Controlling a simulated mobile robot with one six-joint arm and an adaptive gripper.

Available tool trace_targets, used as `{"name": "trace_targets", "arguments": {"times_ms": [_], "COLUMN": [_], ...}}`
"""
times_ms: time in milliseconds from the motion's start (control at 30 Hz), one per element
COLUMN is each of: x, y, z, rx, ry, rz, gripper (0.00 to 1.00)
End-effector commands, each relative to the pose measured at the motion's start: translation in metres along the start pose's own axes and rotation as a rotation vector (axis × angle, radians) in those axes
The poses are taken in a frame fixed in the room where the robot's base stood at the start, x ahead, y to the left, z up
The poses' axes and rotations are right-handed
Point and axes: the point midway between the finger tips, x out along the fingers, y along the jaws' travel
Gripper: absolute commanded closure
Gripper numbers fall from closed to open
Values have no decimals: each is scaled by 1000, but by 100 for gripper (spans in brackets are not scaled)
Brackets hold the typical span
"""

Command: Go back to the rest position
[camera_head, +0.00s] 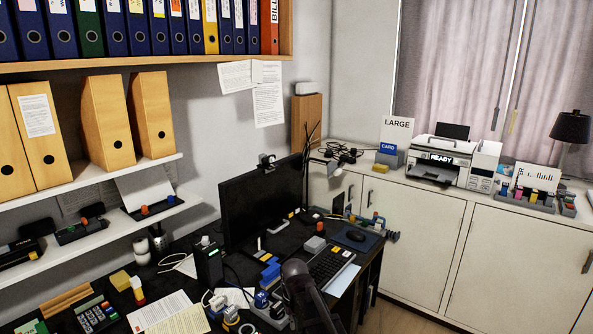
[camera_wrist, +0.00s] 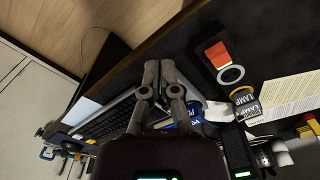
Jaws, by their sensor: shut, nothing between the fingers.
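My gripper (camera_wrist: 160,66) shows in the wrist view, its two grey fingers drawn together with nothing held. It is above the black desk, over the area beside the keyboard (camera_wrist: 108,121). In the head view a dark part of my arm rises at the bottom middle, in front of the desk items, and I cannot make out the fingertips there. The keyboard (camera_head: 331,264) lies to the right of that arm part.
A monitor (camera_head: 262,205) stands close behind my arm. Labelled plugs (camera_head: 262,300), papers (camera_head: 160,311) and a calculator (camera_head: 97,316) crowd the desk. Shelves with binders (camera_head: 145,28) and file holders (camera_head: 106,120) overhang at left. A printer (camera_head: 450,160) stands on the white cabinet.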

Motion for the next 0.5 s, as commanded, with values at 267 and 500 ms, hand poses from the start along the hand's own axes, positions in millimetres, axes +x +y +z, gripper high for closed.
{"name": "trace_targets", "arguments": {"times_ms": [267,500], "x": [-18,-28], "y": [82,125], "z": [83,140], "rx": [133,224], "ry": [0,0], "rz": [0,0], "gripper": [100,100]}}
